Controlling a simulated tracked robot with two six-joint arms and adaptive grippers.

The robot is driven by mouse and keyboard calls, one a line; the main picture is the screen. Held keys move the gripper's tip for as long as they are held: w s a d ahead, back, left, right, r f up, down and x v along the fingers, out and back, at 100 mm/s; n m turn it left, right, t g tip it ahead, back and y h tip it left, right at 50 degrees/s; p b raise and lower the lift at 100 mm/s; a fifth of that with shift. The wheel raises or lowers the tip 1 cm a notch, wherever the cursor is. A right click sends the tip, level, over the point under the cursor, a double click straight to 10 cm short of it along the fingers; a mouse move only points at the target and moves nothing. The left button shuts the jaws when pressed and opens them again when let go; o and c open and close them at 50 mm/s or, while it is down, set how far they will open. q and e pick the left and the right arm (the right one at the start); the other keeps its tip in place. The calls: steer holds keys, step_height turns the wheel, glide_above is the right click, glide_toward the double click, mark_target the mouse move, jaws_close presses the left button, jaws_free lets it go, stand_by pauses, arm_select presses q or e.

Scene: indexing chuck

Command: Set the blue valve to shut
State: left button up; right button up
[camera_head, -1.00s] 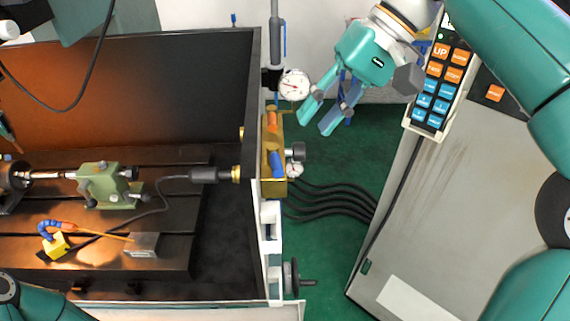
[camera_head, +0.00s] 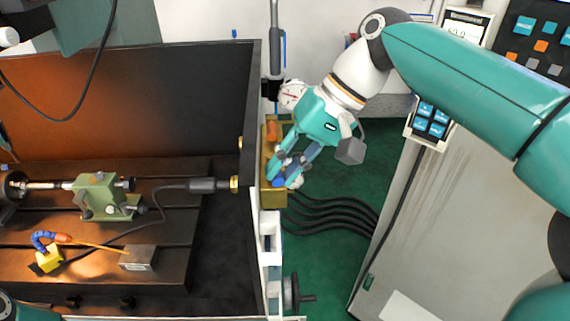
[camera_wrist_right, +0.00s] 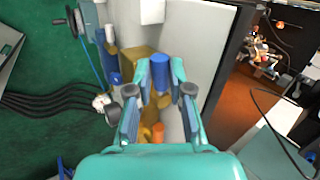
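The blue valve handle (camera_head: 278,183) sits on a brass manifold block (camera_head: 272,200) on the machine's white side wall. An orange valve handle (camera_head: 272,130) is on the same block, farther back. My right gripper (camera_head: 284,174) is over the block at the blue handle and partly hides it. In the right wrist view, the blue handle (camera_wrist_right: 160,72) stands between the two fingertips of the right gripper (camera_wrist_right: 160,85), with gaps visible on both sides, so the gripper is open. The orange handle (camera_wrist_right: 158,132) shows nearer the palm. My left gripper is not in view.
A dial gauge (camera_head: 292,94) is behind the block, close to my right gripper. Black hoses (camera_head: 335,212) run right from below it. A handwheel (camera_head: 292,294) is on the wall in front. A button pendant (camera_head: 430,122) hangs on the grey cabinet at right.

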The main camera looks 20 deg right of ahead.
jaws_close()
steer(key=shift+a+m+t, duration=0.3)
steer(key=shift+m+t, duration=0.2)
steer(key=shift+m, duration=0.3)
steer(key=shift+o, duration=1.7)
jaws_free()
steer(key=v, duration=1.2)
steer(key=shift+a, duration=0.1)
